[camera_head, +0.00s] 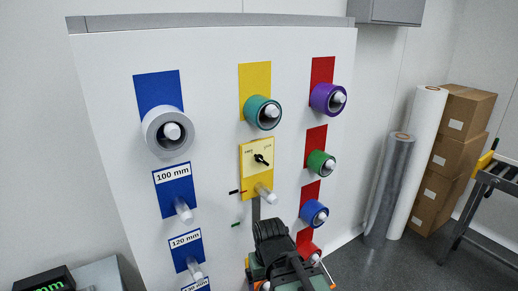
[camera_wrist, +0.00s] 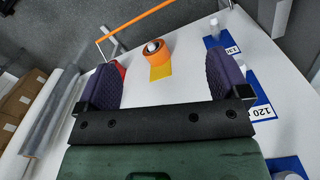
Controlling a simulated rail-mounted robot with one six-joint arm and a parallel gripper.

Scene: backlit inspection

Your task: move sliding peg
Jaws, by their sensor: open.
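The sliding peg (camera_head: 265,193) is a pale round peg at the lower edge of a yellow plate (camera_head: 257,170) with a black dial pointer. It stands out from the white panel (camera_head: 222,120), above a dark vertical slot (camera_head: 256,211). Small black, red and green marks lie left of the slot. I cannot make out the peg in the wrist view. My gripper (camera_wrist: 158,62) is open, its two dark purple fingers wide apart with nothing between them. In the head view my arm is below the peg and hides the slot's lower part.
Rolls hang on neighbouring pegs: a grey roll (camera_head: 168,132), a teal roll (camera_head: 263,113), a purple roll (camera_head: 328,98), a green roll (camera_head: 321,163) and a blue roll (camera_head: 314,213). An orange roll (camera_wrist: 156,52) shows beyond my fingers. Boxes (camera_head: 455,140) stand at right.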

